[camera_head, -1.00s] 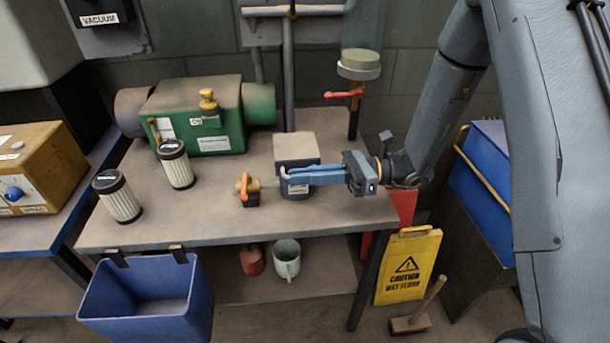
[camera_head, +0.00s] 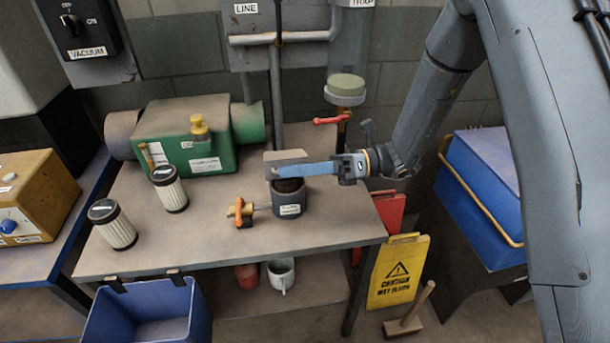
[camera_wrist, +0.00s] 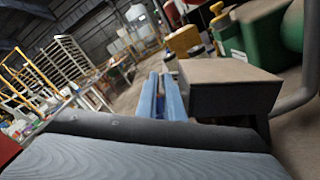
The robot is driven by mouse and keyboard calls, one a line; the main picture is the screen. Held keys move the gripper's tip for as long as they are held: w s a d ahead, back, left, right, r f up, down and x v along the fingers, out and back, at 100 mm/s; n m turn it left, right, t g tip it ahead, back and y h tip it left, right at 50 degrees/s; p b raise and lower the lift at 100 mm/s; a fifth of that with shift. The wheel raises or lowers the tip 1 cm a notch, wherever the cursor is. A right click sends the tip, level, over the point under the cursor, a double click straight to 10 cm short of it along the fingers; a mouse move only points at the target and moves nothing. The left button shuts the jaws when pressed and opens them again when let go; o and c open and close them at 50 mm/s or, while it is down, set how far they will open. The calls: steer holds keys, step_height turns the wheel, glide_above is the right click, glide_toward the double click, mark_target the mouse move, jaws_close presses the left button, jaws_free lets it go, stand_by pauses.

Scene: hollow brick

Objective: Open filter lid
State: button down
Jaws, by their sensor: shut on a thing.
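The filter housing (camera_head: 289,205) is a dark, labelled round pot standing on the bench. Its filter lid (camera_head: 284,156), a flat grey-brown block, is up off the rim and tilted, with a dark gap between them. My gripper (camera_head: 281,171) has its blue fingers along the near side of the lid and is shut on it. In the wrist view the lid (camera_wrist: 228,85) is right beside the fingers (camera_wrist: 163,88). The exact contact at the fingertips is hidden. Two pleated filter cartridges stand on the left of the bench (camera_head: 168,188) (camera_head: 112,224).
A valve with an orange handle (camera_head: 239,211) sits left of the housing. A green machine (camera_head: 188,140) stands behind. A red-handled pipe valve (camera_head: 331,121) is behind the gripper. A blue bin (camera_head: 147,315) hangs at the bench front. The front of the bench top is clear.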

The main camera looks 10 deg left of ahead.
mark_target(292, 156)
steer(key=shift+w+a+r+m+p, duration=0.25)
steer(key=shift+w+r, duration=0.25)
steer(key=shift+r, duration=0.15)
steer(key=shift+w+a+r+m+p, duration=0.2)
steer(key=shift+w+r+m, duration=0.05)
steer(key=shift+w+r, duration=0.3)
